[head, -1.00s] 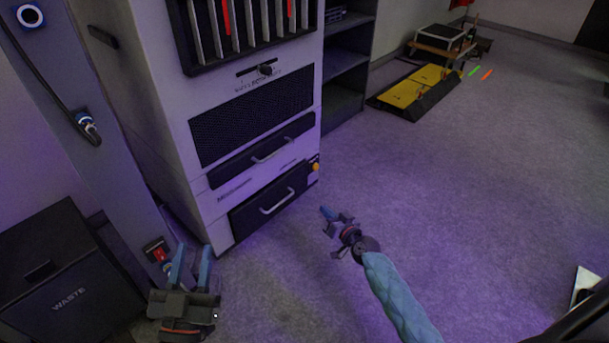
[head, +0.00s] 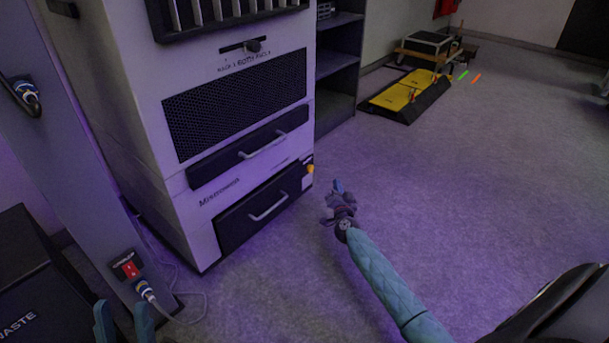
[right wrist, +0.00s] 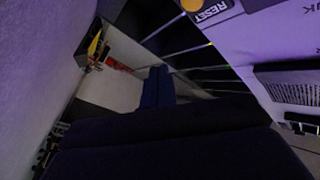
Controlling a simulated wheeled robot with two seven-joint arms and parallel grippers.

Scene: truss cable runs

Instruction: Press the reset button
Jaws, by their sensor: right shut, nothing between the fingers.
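The reset button (head: 310,169) is a small yellow-orange knob on the lower right front edge of the white cabinet (head: 185,205). In the right wrist view the button (right wrist: 191,4) is cut off by the top edge, beside a dark label reading RESET (right wrist: 213,11). My right gripper (head: 338,187) is shut and empty, just right of the button in the head view and apart from it. Its dark blue fingers (right wrist: 157,88) also show in the right wrist view. My left gripper (head: 124,322) is at the bottom left, its two blue fingers apart, mostly cut off.
The cabinet has drawers with handles (head: 270,207). A grey post with a red switch (head: 129,268) and cables stands left, beside a dark waste bin (head: 30,285). A yellow-black ramp (head: 405,97) lies farther back.

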